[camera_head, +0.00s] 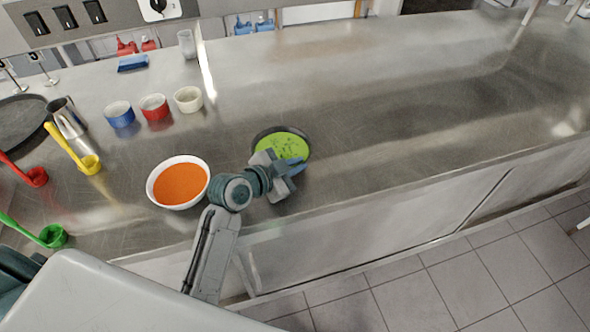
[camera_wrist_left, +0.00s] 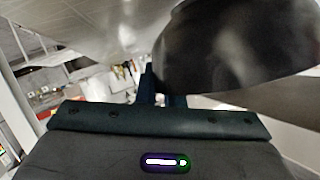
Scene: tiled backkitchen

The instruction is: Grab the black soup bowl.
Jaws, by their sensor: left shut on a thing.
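The black soup bowl (camera_head: 257,136) holds green soup and is on or just above the steel counter, in the middle of the head view. My left gripper (camera_head: 290,171) is at the bowl's near rim, shut on it. Its fingers hide part of the near side of the bowl. In the left wrist view the dark outside of the bowl (camera_wrist_left: 235,55) fills the upper right, beside the fingers (camera_wrist_left: 165,92). I cannot tell whether the bowl touches the counter. My right gripper is not in view.
A white bowl of orange soup (camera_head: 180,184) stands left of my left arm. Blue (camera_head: 119,114), red (camera_head: 154,107) and cream (camera_head: 188,99) ramekins stand behind it. Colored ladles and a metal jug (camera_head: 66,117) are at the left. The steel counter (camera_head: 430,90) is clear to the right.

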